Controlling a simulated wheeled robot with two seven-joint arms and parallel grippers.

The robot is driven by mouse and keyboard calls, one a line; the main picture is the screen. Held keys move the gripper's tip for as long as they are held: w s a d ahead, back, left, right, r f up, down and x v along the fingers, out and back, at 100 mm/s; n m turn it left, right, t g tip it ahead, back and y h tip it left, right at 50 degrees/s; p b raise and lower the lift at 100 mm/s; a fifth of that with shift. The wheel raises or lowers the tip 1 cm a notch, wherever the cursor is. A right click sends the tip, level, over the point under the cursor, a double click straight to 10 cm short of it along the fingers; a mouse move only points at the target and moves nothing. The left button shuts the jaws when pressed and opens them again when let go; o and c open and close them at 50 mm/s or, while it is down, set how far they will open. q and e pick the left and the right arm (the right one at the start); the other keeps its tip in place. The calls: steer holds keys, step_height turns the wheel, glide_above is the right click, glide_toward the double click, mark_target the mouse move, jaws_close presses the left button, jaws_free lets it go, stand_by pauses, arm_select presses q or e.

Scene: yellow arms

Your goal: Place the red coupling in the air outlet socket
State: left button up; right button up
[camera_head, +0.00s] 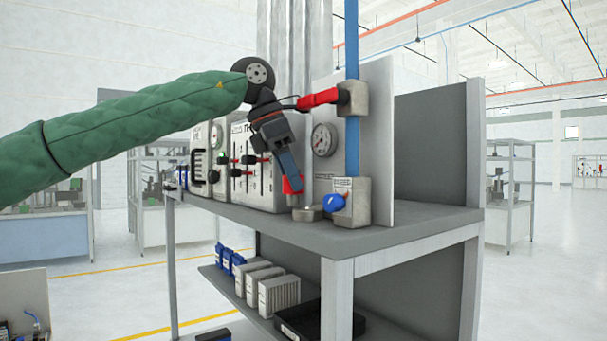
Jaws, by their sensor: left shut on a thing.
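My left gripper (288,168) reaches in from the left on a green-sleeved arm and points down at the front of the bench. It is shut on the red coupling (292,185), a small red piece at its fingertips, partly hidden by the fingers. The coupling is above the bench top, just left of a beige block (354,197) with a blue knob (335,202) at the foot of a blue pipe. A short round grey fitting (308,213) is low beside the block; I cannot tell whether it is the air outlet socket. My right gripper is not in view.
A red lever (318,98) sticks out left from an upper block on the blue pipe (352,140), close to my gripper. A pressure gauge (324,139) and control panels (256,185) stand behind. The front of the bench top (350,237) is clear.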

arm_select(q)
steer(key=d, duration=0.2)
steer(key=d+p, duration=0.1)
steer(key=shift+w+r, duration=0.2)
steer(key=shift+w, duration=0.05)
steer(key=shift+f, duration=0.4)
steer(key=shift+a, duration=0.3)
steer(key=shift+f, duration=0.2)
steer(key=o, duration=1)
steer(key=shift+d+r, duration=0.1)
steer(key=shift+d, duration=0.1)
